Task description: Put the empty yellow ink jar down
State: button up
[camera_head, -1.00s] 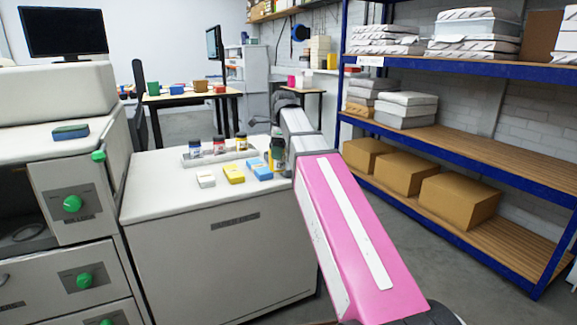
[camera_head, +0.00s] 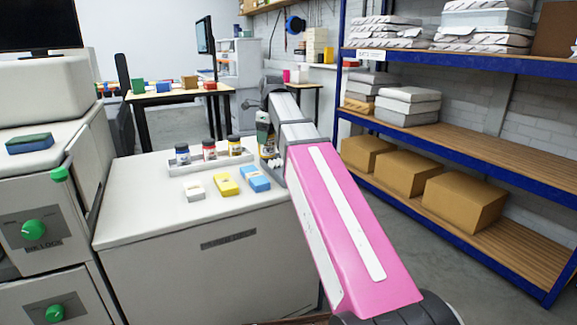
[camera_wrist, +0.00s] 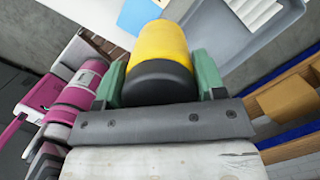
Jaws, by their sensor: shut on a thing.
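My gripper (camera_wrist: 162,74) has green fingers and is shut on the yellow ink jar (camera_wrist: 158,45), which has a black end nearest the wrist. In the head view my gripper (camera_head: 264,135) is at the far right end of the white cabinet top (camera_head: 130,200), just right of a pale tray (camera_head: 172,168). The held jar cannot be made out clearly there. Whether the held jar touches any surface cannot be told.
A white pack (camera_head: 194,190), a yellow pack (camera_head: 226,184) and a blue pack (camera_head: 255,178) lie before the tray. The cabinet's front left top is clear. A blue-framed shelf rack (camera_head: 440,150) stands right.

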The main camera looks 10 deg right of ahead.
jog(key=shift+w+d+f, duration=0.35)
jog(key=shift+d+f, duration=1.4)
jog(key=shift+d, duration=0.05)
jog(key=shift+w+d+f, duration=0.35)
jog(key=shift+d+f, duration=1.45)
jog(key=shift+d, duration=0.05)
jog(key=shift+w+d+f, duration=0.35)
jog(key=shift+d+f, duration=1.4)
jog(key=shift+d, duration=0.05)
jog(key=shift+f, duration=0.15)
jog(key=o, duration=1)
jog(key=shift+o, duration=0.2)
notch_tip(320, 180, up, 12)
jog(key=d, duration=0.1)
jog(key=shift+s+d, duration=0.3)
jog(key=shift+s, duration=0.15)
